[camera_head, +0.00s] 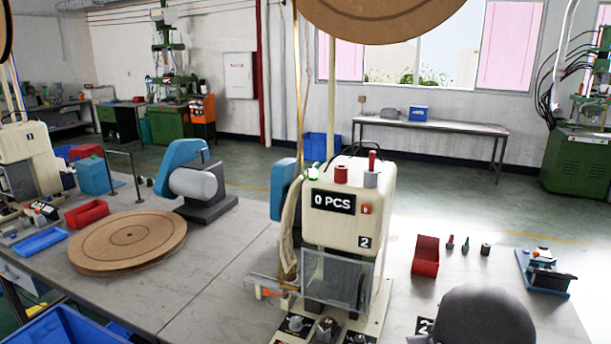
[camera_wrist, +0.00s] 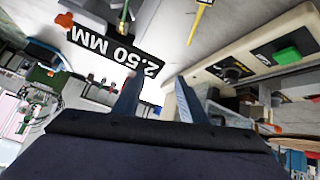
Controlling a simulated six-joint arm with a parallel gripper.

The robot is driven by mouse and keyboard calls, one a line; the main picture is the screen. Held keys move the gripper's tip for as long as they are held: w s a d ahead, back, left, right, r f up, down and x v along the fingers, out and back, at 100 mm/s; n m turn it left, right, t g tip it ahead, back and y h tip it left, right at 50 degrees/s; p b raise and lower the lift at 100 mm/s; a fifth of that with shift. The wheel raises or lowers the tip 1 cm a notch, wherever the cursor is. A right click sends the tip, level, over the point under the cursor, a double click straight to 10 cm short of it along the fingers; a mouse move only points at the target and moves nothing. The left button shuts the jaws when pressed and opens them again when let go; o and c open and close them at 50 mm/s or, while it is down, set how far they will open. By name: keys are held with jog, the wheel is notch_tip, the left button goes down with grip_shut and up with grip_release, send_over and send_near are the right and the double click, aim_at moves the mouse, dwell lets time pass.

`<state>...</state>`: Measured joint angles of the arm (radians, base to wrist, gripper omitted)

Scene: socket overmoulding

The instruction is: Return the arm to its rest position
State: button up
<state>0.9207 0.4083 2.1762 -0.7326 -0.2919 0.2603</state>
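My gripper (camera_wrist: 158,88) shows in the wrist view with its two blue-grey fingers apart. I see nothing held between them. A black label reading 2.50 MM (camera_wrist: 108,50) lies behind the fingers at the left. A beige panel (camera_wrist: 235,52) with a green button and black plates is at the right. The gripper's fingers are not visible in the head view. A dark rounded shape (camera_head: 480,318) at the lower right there looks like part of my arm, and it hides some of the table.
The beige machine 2 (camera_head: 348,213) reads 0 PCS and stands mid-table. To its right are a red bin (camera_head: 425,254), several small tools and a blue-based device (camera_head: 545,268). A brown disc (camera_head: 128,241) and a blue-grey machine (camera_head: 193,180) are at the left.

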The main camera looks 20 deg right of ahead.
jog(key=s+a+n+g+y, duration=0.1)
jog(key=a+n+g+y, duration=0.2)
jog(key=a, duration=1.9)
jog(key=s+a+n+g+y, duration=0.1)
jog(key=s+a+g, duration=0.3)
jog(key=s+a, duration=0.8)
jog(key=a+y, duration=0.1)
jog(key=a, duration=0.3)
jog(key=shift+r+y+p, duration=0.3)
jog(key=shift+f, duration=0.1)
notch_tip(320, 180, down, 11)
jog(key=b, duration=1.1)
jog(key=shift+f+b, duration=0.2)
jog(key=shift+b, duration=0.1)
notch_tip(320, 180, up, 12)
jog(key=p, duration=1.2)
